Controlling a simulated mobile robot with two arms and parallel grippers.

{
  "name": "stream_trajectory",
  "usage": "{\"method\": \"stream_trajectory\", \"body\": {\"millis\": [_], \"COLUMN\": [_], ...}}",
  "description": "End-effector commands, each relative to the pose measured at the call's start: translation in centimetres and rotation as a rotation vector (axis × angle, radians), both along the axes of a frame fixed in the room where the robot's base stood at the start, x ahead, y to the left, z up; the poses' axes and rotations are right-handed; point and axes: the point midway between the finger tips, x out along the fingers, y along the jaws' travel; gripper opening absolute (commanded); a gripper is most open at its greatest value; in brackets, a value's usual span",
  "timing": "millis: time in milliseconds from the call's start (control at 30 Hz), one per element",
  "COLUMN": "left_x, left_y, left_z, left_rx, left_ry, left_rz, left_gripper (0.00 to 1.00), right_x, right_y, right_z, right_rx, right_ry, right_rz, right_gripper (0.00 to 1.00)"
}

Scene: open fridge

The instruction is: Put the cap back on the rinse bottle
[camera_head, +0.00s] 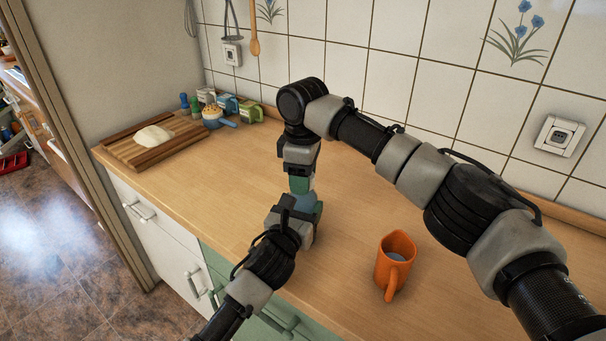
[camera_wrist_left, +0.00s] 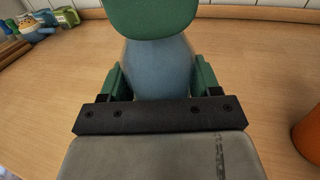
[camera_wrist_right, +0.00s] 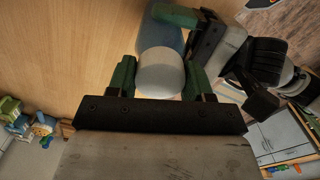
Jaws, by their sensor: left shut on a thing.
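The rinse bottle stands upright on the counter, its blue body (camera_head: 306,203) partly hidden by my left gripper (camera_head: 291,208). In the left wrist view the blue body (camera_wrist_left: 158,68) sits between the green fingers of my left gripper (camera_wrist_left: 160,82), which is shut on it. My right gripper (camera_head: 301,184) points down from above the bottle. In the right wrist view the white cap (camera_wrist_right: 161,76) fills the gap between the fingers of my right gripper (camera_wrist_right: 161,82), with the blue bottle body (camera_wrist_right: 160,35) beyond it. Whether the cap is seated on the neck cannot be told.
An orange mug (camera_head: 395,262) stands on the counter right of the bottle. A wooden board (camera_head: 128,150) with dough lies at the far left, with several cups and small containers beside it. The tiled wall bounds the back; the middle left of the counter (camera_head: 220,180) is clear.

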Motion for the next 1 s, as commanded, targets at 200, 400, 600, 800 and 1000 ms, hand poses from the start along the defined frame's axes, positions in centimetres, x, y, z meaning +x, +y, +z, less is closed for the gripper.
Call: {"method": "stream_trajectory", "body": {"millis": [200, 400, 600, 800, 1000], "left_x": [0.00, -0.01, -0.01, -0.02, -0.02], "left_y": [0.00, -0.01, -0.01, -0.02, -0.02], "left_z": [0.01, 0.00, 0.00, 0.00, 0.00], "left_rx": [0.000, 0.000, 0.000, 0.000, 0.000], "left_ry": [0.000, 0.000, 0.000, 0.000, 0.000], "left_rz": [0.000, 0.000, 0.000, -0.001, 0.000], "left_gripper": [0.00, 0.00, 0.00, 0.00, 0.00], "right_x": [0.02, -0.03, 0.01, 0.05, 0.04], "right_y": [0.00, 0.06, 0.03, -0.03, -0.02], "right_z": [0.04, -0.02, -0.02, 0.04, 0.02], "right_rx": [0.000, 0.001, 0.001, -0.001, -0.001], "right_ry": [-0.001, 0.002, 0.001, -0.002, -0.001], "right_rz": [0.000, -0.128, -0.466, -0.450, -0.448], "right_gripper": [0.21, 0.20, 0.20, 0.56, 0.74]}}
